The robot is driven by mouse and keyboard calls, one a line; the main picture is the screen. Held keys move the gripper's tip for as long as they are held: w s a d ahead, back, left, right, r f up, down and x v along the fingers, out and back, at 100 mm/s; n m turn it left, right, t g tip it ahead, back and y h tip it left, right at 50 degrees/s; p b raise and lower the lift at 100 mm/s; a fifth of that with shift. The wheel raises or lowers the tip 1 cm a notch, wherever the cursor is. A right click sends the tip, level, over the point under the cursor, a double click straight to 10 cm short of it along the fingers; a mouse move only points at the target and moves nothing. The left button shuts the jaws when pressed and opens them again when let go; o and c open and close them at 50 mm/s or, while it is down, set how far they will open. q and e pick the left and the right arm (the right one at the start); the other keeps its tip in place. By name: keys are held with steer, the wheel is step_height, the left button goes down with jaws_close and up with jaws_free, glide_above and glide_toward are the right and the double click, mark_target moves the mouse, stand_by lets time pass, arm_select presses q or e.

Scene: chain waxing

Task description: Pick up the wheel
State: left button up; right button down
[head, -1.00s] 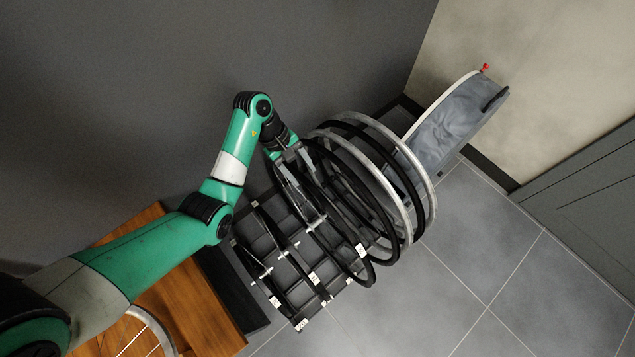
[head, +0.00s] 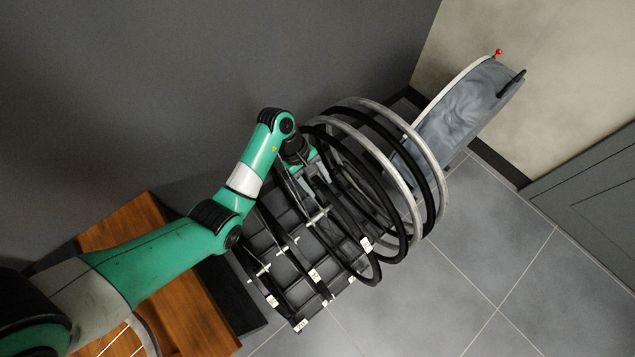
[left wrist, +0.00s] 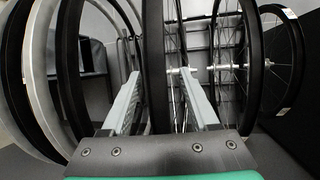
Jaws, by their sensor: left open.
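Several bicycle wheels with black or grey rims stand upright side by side in a dark rack (head: 275,225). My left gripper (head: 308,178) reaches down among the wheels from above, partly hidden by them in the head view. In the left wrist view my left gripper (left wrist: 160,98) is open, with its two grey fingers apart. One black-tyred wheel (left wrist: 155,55) stands between the fingers, with its spokes and hub axle behind it. I cannot tell whether either finger touches it. My right gripper is not in view.
Neighbouring wheels (head: 433,175) stand close on the right. A wooden bench (head: 185,300) is at the lower left, with part of another wheel (head: 148,335) near it. A grey draped item with a red knob (head: 470,105) is at the upper right. The tiled floor (head: 480,250) is clear.

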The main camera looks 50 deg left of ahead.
arm_select(q)
steer(key=shift+f, duration=0.2)
stand_by(0.5)
jaws_close()
steer(key=shift+r, duration=0.1)
stand_by(1.2)
